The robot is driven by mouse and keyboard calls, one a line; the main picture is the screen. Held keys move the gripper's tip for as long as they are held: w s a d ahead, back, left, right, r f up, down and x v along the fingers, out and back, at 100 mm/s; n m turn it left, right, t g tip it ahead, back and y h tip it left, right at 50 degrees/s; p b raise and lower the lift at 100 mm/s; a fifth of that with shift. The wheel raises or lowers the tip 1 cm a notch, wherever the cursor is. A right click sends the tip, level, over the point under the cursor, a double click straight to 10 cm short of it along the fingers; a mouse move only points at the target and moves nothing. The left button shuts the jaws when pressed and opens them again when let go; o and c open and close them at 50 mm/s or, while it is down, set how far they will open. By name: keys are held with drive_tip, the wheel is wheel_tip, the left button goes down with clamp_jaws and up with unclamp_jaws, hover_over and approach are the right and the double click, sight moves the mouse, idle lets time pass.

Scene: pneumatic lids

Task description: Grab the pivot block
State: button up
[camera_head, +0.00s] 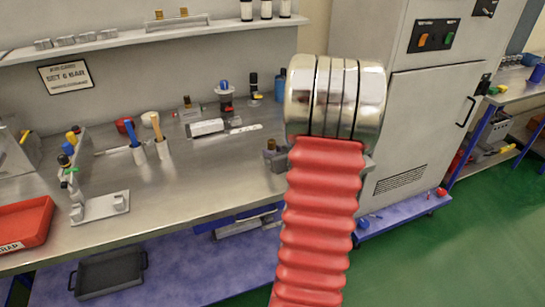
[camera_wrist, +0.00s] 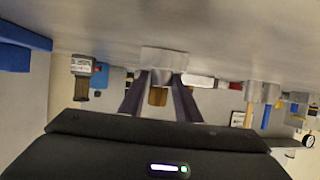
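A pale grey block (camera_wrist: 165,58) with a brass-coloured part (camera_wrist: 158,97) is straight ahead in the wrist view, and I take it for the pivot block. My gripper (camera_wrist: 160,88) has its two dark fingers apart, with the brass part showing between them. The fingertips are close to the block; whether they touch it I cannot tell. In the head view a grey block with a brass top (camera_head: 275,159) stands on the bench beside my red arm, which partly hides it. It seems to be the same block. My gripper is hidden behind my arm in the head view.
The steel bench (camera_head: 205,178) holds cups with blue and yellow handles (camera_head: 160,148), a white box (camera_head: 206,127), valve fittings (camera_head: 226,98) and a red scrap bin (camera_head: 25,222). A grey cabinet (camera_head: 430,110) stands at right. The front middle of the bench is clear.

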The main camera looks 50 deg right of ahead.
clamp_jaws()
drive_tip(key=shift+r, duration=0.1)
wheel_tip(320, 180, up, 10)
idle(0.8)
idle(0.4)
